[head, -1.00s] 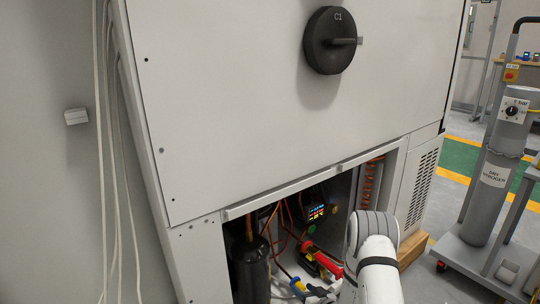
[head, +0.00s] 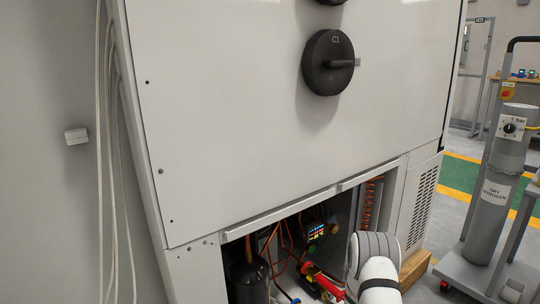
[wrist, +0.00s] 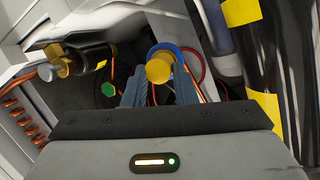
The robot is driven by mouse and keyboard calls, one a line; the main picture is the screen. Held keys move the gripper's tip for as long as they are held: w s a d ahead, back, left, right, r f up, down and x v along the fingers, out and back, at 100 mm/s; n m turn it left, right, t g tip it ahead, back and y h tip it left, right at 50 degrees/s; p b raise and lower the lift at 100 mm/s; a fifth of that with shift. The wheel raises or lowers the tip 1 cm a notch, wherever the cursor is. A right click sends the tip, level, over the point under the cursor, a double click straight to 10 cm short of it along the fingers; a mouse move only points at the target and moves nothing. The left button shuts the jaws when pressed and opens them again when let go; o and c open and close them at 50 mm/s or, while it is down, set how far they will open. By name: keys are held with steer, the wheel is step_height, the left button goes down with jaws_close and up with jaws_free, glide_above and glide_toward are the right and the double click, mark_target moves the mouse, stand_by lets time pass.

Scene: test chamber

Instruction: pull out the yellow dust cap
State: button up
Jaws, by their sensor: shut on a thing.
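In the wrist view, a round yellow cap (wrist: 159,68) sits between the fingertips of my gripper (wrist: 159,80), with a blue ring (wrist: 172,49) close around or behind it. I take this for the yellow dust cap. My gripper is shut on it. A yellow stem continues below its round end, between the fingers. Whether the cap is still seated in anything cannot be told. In the head view my white arm (head: 378,268) reaches down in front of the open cabinet bay, and the fingers and cap cannot be made out there.
The white cabinet (head: 240,120) has an open lower bay with a black cylinder (head: 247,280), a red-handled part (head: 322,280), wires and a copper coil (head: 371,205).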

steer(key=shift+s+d, duration=0.45)
steer(key=shift+s, duration=0.2)
jaws_close()
stand_by(0.5)
steer(key=shift+s+d, duration=0.55)
steer(key=shift+s, duration=0.25)
steer(key=shift+s+d, duration=0.1)
steer(key=shift+s+d, duration=0.4)
steer(key=shift+s, duration=0.2)
steer(key=shift+s+d, duration=0.35)
steer(key=shift+s, duration=0.2)
